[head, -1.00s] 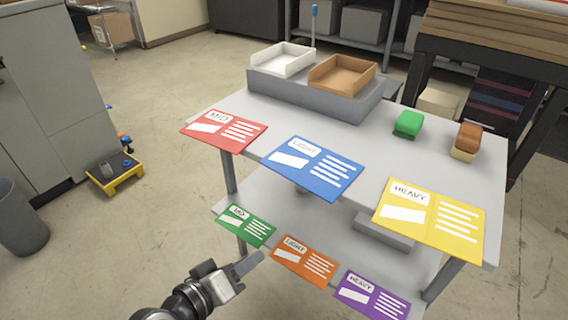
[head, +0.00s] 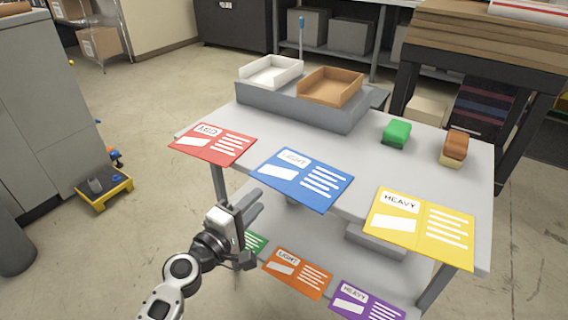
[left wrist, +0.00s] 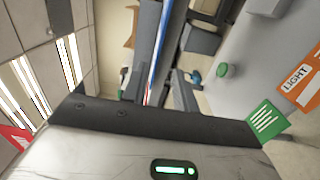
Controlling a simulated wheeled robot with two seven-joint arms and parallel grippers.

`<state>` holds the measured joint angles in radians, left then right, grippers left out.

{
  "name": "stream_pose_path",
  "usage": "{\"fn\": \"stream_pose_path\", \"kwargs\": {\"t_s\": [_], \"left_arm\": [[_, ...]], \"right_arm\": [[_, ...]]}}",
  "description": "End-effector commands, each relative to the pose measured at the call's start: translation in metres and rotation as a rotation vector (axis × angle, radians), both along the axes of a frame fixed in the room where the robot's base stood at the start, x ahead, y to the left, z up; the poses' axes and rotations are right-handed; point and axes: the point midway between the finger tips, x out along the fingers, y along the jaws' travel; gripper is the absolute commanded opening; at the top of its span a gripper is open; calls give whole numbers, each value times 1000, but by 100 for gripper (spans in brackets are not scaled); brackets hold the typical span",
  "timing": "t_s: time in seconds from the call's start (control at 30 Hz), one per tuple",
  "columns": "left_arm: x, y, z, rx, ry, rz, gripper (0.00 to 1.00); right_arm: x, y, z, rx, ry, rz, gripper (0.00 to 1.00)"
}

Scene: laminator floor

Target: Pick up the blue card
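The blue card (head: 318,190), labelled LIGHT, lies flat on the upper top of the grey table, overhanging its front edge between the red and yellow cards. In the left wrist view the blue card (left wrist: 161,50) shows nearly edge-on as a thin strip. My left gripper (head: 257,206) is in front of the table, below and to the left of the blue card and apart from it. Its two fingers look parted, with nothing between them. My right gripper is not in view.
A red card (head: 213,144) and a yellow card (head: 420,227) flank the blue one. Below, green (head: 254,242), orange (head: 297,273) and purple (head: 366,302) cards lie on the lower shelf. White (head: 270,71) and brown (head: 331,86) trays stand behind. The middle tabletop is clear.

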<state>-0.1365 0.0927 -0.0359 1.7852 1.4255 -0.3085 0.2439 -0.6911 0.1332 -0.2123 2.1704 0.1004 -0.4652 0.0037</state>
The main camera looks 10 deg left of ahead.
Motion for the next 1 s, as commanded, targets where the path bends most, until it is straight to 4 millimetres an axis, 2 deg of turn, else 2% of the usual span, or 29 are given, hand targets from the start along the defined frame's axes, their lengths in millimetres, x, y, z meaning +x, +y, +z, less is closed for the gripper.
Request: {"fn": "stream_pose_path", "kwargs": {"t_s": [0.17, 0.3, 0.43, 0.73, 0.77, 0.8, 0.87, 1.0], "left_arm": [[12, -5, 3, -1, -1, 0, 29], [32, -13, 7, -3, -1, -1, 29], [47, -18, 5, -1, 0, -1, 29], [53, -20, 4, 0, 1, 0, 29], [53, -20, 4, 0, 1, 0, 26], [52, -20, 4, 0, 1, 0, 15], [52, -20, 4, 0, 1, 0, 0], [52, -20, 4, 0, 1, 0, 0]], "right_arm": [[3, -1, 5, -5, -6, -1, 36], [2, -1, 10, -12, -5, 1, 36], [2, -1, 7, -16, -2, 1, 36], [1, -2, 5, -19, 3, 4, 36], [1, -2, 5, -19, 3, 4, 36], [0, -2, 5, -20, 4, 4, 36], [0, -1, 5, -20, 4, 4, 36], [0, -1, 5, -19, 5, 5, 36]]}}
